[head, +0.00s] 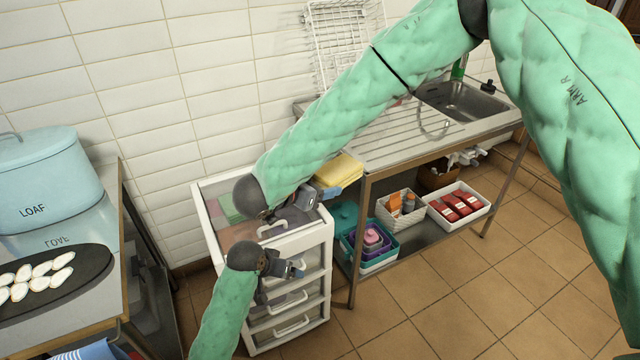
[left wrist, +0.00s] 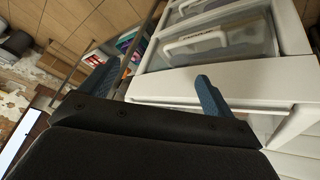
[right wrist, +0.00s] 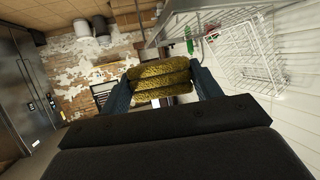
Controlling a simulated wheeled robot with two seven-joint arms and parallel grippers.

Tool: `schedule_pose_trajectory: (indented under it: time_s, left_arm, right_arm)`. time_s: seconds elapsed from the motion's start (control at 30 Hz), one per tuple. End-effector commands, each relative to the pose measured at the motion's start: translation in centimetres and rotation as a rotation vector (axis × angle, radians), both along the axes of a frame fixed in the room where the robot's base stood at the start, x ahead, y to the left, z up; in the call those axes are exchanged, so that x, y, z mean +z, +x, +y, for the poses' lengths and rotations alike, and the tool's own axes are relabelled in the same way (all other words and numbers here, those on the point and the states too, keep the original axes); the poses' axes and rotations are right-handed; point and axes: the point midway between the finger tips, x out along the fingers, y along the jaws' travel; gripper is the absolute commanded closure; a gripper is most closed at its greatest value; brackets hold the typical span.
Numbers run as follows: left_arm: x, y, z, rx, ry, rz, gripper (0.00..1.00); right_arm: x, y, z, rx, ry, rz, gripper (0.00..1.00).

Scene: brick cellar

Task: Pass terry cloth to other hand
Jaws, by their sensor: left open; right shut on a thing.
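The terry cloth (head: 340,171) is yellow and folded in layers. My right gripper (head: 325,192) is shut on it, above the right side of the white drawer unit. In the right wrist view the cloth (right wrist: 160,80) sits between the two blue fingers. My left gripper (head: 293,270) is open and empty, lower and to the left of the cloth, in front of the drawer unit. In the left wrist view its open fingers (left wrist: 152,88) have nothing between them.
The white drawer unit (head: 323,238) stands close behind the left gripper. A steel sink counter (head: 400,137) is to the right, with bins (head: 400,213) on its lower shelf. A table with a blue bread bin (head: 45,180) and a dark board is at the left. Tiled floor is clear in front.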

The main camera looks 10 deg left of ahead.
Motion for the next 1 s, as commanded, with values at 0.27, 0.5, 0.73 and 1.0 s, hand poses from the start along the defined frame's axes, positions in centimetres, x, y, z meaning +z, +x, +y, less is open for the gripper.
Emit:
schedule_pose_trajectory:
  time_s: [0.27,0.5,0.73,1.0]
  left_arm:
    - [-7.3,-10.3,-0.8,0.001,0.06,0.129,0.11]
    - [-12.0,-19.8,-1.2,-0.005,0.116,0.238,0.11]
    - [-14.5,-27.5,-1.5,-0.011,0.159,0.324,0.11]
    - [-15.3,-31.1,-1.6,-0.015,0.18,0.363,0.11]
  right_arm:
    - [0.0,0.0,0.0,0.0,0.0,0.0,0.55]
    - [0.0,0.0,0.0,0.0,0.0,0.0,0.55]
    - [0.0,0.0,0.0,0.0,0.0,0.0,0.55]
    - [0.0,0.0,0.0,0.0,0.0,0.0,0.55]
